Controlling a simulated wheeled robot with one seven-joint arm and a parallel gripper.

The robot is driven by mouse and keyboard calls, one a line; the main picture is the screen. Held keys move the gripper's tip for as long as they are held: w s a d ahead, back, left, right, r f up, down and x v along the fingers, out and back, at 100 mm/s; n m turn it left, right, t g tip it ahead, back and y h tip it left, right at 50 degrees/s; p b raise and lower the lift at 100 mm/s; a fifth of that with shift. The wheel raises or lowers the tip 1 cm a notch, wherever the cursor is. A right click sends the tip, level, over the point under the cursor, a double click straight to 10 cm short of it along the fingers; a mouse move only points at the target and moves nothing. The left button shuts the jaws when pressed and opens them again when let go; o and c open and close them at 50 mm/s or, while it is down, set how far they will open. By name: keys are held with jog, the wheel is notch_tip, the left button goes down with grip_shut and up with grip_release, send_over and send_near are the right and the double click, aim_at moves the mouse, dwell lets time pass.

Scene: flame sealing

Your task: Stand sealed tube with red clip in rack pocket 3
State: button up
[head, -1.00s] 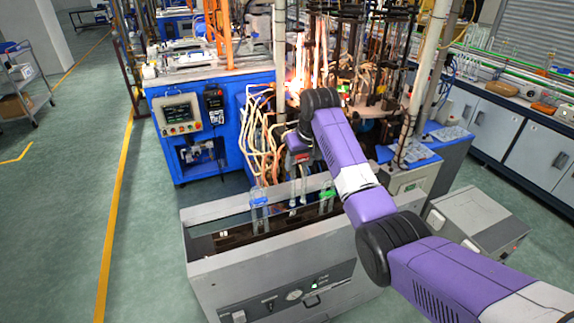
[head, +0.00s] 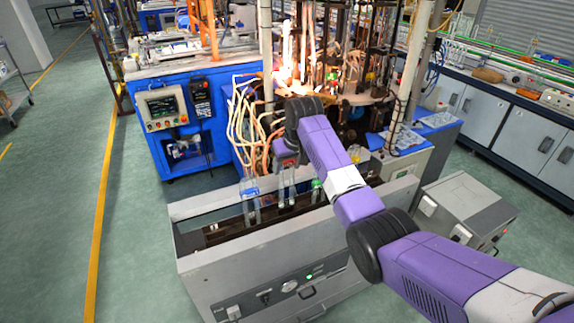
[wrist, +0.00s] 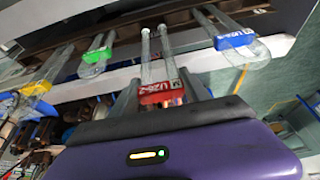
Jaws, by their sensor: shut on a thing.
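My gripper (head: 287,166) is shut on a clear U-shaped tube (head: 283,190) with a red clip (wrist: 161,93). The clip is marked U26-2 in the wrist view. The tube's two legs (wrist: 155,55) point down over the rack, between the blue-clip and green-clip tubes. I cannot tell whether the leg ends are inside a pocket. The rack (head: 232,226) is a dark slotted bar inside a grey open-topped box (head: 265,262). Pocket numbers are not readable.
A blue-clip tube (head: 249,190) stands to the left and a green-clip tube (head: 317,187) to the right. A yellow-clip tube (wrist: 37,88) shows in the wrist view. Behind is a blue machine (head: 170,115) with hoses and flames (head: 290,70).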

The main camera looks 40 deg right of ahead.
notch_tip(320, 180, down, 7)
jog(key=b, duration=0.4)
dwell(0.5)
jog(key=shift+f, duration=0.1)
dwell(0.3)
jog(key=o, duration=1.5)
jog(key=v, duration=0.7)
jog(key=shift+s+r+b, duration=0.2)
jog(key=shift+r+b, duration=0.1)
jog(key=shift+r, duration=0.05)
